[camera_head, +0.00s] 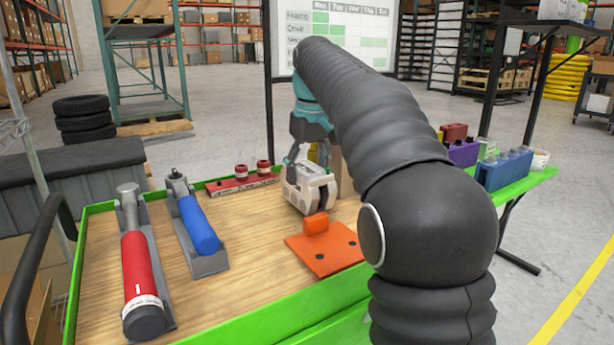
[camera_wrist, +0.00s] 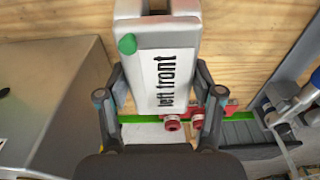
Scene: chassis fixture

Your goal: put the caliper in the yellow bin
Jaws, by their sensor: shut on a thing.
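The caliper (camera_head: 308,190) is a light grey, blocky part above the wooden cart top, just behind an orange plate. My gripper (camera_head: 311,172) points down, with one finger on each side of the caliper; the fingers of my gripper (camera_wrist: 160,98) also show in the wrist view. It is shut on the caliper. I cannot tell whether the caliper touches the surface. A yellow bin is not clearly visible; a small yellow patch (camera_head: 314,153) shows behind my gripper.
The orange plate (camera_head: 338,258) with a raised block lies in front of the caliper. A red tool (camera_head: 140,265) and a blue tool (camera_head: 198,224) lie left in grey holders. A red strip with knobs (camera_head: 241,182) lies behind. Purple (camera_head: 463,153) and blue (camera_head: 503,170) containers stand right, beyond my arm.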

